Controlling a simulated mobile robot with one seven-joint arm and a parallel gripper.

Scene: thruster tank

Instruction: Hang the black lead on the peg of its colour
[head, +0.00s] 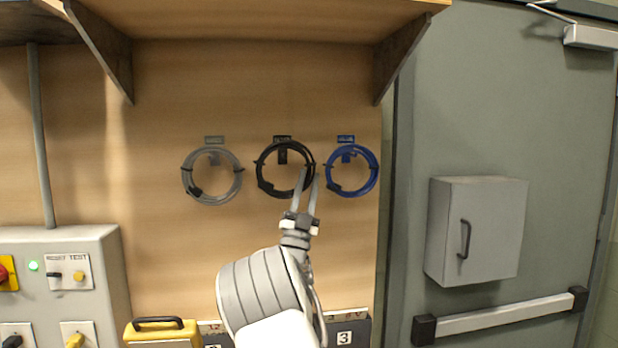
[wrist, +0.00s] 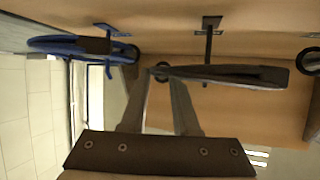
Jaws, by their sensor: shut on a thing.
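The black lead (head: 262,181) is a coiled ring in front of the wooden board. My gripper (head: 309,170) is shut on its right edge. In the wrist view my gripper (wrist: 161,74) holds the black lead (wrist: 245,77), seen nearly edge-on. The black peg (head: 282,154) shows within the ring's outline, below a dark label. Whether the peg enters the ring I cannot tell.
A grey lead (head: 184,178) hangs to the left. A blue lead (head: 375,172) hangs close on the right and shows in the wrist view (wrist: 62,44). A wooden shelf (head: 250,22) with brackets juts out above. A grey control box (head: 105,260) stands lower left.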

